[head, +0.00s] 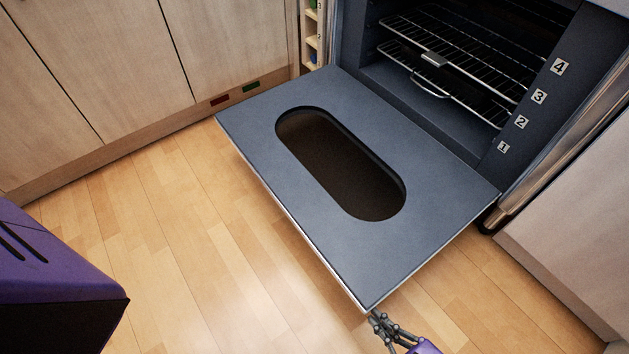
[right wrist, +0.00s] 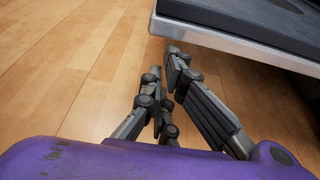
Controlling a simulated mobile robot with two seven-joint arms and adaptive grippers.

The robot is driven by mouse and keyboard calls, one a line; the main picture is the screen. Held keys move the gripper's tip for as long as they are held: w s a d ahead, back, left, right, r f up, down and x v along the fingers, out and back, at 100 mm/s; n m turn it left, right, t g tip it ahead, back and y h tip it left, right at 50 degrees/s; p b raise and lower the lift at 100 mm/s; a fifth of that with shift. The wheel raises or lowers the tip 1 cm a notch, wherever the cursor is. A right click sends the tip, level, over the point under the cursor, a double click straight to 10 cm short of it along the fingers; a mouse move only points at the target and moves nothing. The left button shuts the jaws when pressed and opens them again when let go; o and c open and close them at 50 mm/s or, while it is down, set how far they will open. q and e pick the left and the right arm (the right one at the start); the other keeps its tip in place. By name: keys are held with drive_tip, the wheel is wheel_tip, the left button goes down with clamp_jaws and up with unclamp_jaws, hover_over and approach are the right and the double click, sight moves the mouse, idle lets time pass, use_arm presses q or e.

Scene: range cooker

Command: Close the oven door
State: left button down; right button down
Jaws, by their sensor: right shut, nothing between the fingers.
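The oven door (head: 250,125) is folded down, fully open and about level, with a dark oval window (head: 340,165) in its inner face. My right gripper (head: 376,320) is at the door's near right corner, low beside its outer edge. In the right wrist view the fingers (right wrist: 165,70) are together and empty. The door's metal edge (right wrist: 240,45) shows just ahead and to the right of the fingertips there. I cannot tell whether they touch it. My left gripper is not in view.
The oven cavity (head: 385,75) holds wire racks (head: 460,60) and has numbered shelf marks. Wooden cabinets (head: 90,80) stand at left, and a pale cabinet (head: 575,215) at right. The wooden floor (head: 190,240) in front of the door is clear.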

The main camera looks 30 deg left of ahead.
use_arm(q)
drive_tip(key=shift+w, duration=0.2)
use_arm(e)
drive_tip(key=shift+r, duration=0.1)
